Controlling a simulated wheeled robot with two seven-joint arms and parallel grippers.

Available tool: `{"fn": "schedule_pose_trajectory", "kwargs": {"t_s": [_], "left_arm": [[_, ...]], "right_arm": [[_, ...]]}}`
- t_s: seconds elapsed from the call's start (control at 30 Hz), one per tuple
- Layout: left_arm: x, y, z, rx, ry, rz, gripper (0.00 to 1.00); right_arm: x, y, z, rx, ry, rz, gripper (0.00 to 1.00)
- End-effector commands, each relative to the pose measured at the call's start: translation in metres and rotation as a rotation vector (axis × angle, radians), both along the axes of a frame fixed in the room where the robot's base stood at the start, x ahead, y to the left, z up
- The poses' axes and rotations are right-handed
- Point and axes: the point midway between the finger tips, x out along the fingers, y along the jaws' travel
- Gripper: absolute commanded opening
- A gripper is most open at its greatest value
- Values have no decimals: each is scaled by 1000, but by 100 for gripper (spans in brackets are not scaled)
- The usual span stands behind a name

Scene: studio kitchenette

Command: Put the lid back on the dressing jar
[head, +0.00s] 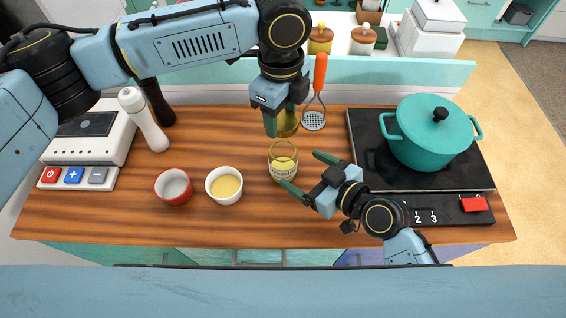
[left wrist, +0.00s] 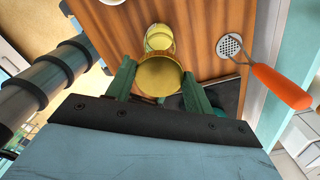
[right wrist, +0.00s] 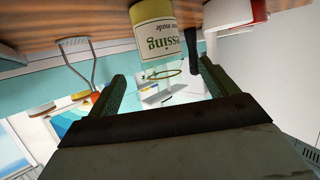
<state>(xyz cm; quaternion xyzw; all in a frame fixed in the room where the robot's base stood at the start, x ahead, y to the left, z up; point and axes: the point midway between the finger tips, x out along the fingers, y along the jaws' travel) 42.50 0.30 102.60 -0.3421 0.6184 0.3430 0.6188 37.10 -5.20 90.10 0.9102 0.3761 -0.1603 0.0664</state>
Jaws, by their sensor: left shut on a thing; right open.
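The dressing jar (head: 283,163) is clear glass with yellow contents and stands open and upright on the wooden counter. It also shows in the left wrist view (left wrist: 159,38), and its printed label shows in the right wrist view (right wrist: 156,38). My left gripper (head: 284,120) is shut on the round gold lid (left wrist: 160,76), holding it above and slightly behind the jar, apart from it. The lid is partly hidden by the fingers in the head view. My right gripper (head: 300,168) is open at the jar's right side, its fingers spread toward the glass; contact cannot be told.
A red bowl (head: 173,187) and a white bowl (head: 224,185) with yellow contents stand left of the jar. A teal pot (head: 432,135) sits on the black hob (head: 375,168) at right. A white mill (head: 144,120) stands at left.

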Motion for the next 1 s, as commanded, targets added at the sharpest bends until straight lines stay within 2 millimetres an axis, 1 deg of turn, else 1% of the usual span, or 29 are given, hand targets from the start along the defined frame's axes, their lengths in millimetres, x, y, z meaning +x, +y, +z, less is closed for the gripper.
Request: {"fn": "schedule_pose_trajectory", "kwargs": {"t_s": [0.03,0.2,0.4,0.57,0.87,1.0], "left_arm": [[0,0,0,0,0,0,31],[0,0,0,0,0,0,31],[0,0,0,0,0,0,31],[0,0,0,0,0,0,31],[0,0,0,0,0,0,31],[0,0,0,0,0,0,31]], "right_arm": [[8,8,-3,3,-1,-1,85],[29,29,-14,3,2,0,85],[46,46,-24,0,2,1,85],[51,51,-26,-1,0,1,85],[52,52,-27,-1,0,1,85],[52,52,-27,-2,1,1,67]]}}
